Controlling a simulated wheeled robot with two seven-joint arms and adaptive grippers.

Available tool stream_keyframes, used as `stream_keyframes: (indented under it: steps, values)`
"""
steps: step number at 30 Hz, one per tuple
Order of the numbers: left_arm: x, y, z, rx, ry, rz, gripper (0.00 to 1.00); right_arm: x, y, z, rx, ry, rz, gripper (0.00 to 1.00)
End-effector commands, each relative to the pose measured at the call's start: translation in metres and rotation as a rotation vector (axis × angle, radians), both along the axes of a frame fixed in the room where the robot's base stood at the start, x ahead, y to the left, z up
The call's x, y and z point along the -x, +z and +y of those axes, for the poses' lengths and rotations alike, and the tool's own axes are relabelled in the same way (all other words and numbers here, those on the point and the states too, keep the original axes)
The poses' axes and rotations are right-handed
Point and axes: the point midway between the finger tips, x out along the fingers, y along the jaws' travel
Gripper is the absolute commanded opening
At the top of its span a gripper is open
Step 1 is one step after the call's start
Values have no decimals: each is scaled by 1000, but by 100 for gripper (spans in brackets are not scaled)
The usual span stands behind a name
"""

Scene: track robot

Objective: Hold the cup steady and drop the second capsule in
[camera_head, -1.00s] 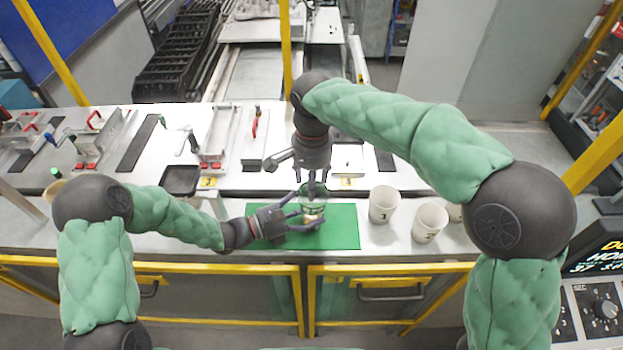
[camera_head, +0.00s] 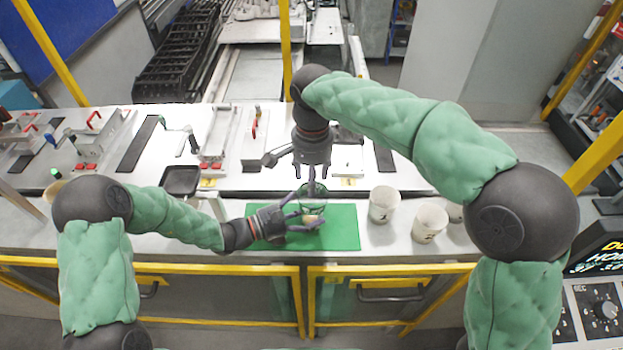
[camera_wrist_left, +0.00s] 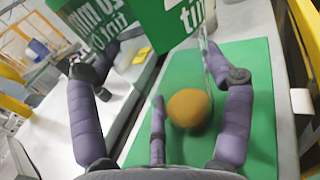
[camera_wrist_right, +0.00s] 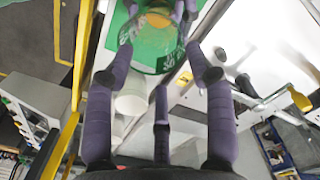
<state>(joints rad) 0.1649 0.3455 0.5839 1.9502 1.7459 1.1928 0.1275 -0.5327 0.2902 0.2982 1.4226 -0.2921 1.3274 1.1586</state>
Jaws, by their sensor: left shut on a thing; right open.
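A clear cup (camera_head: 313,192) with green printing and white lettering stands on the green mat (camera_head: 345,230). My left gripper (camera_head: 308,212) is shut on the cup from the left. An orange-yellow round capsule (camera_head: 312,219) shows low at the cup; in the left wrist view the capsule (camera_wrist_left: 188,107) is large and round, and in the right wrist view the capsule (camera_wrist_right: 158,18) shows through the cup mouth. My right gripper (camera_head: 311,185) is open, pointing down just above the cup. I see no capsule between its fingers.
Two white paper cups (camera_head: 384,204) and (camera_head: 430,222) stand right of the mat, with another partly hidden by my right arm. A dark tray (camera_head: 181,181) and fixtures (camera_head: 215,150) sit farther back. The mat's right part is clear.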

Motion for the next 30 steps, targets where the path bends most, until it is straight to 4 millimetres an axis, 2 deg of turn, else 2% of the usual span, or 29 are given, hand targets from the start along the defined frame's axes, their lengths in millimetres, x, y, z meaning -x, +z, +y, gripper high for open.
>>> stream_keyframes:
  steps: [18, 28, 29, 30]
  values:
    - [0, 0, 0, 0, 0, 0, 40, 0, 42, 0, -1, 0, -1, 55]
    - [0, 0, 0, 0, 0, 0, 40, 0, 45, 0, -1, 0, 1, 55]
    - [0, 0, 0, 0, 0, 0, 82, 0, 45, 0, -1, 0, 1, 55]
    - [0, 0, 0, 0, 0, 0, 93, 0, 45, 0, -1, 0, 1, 55]
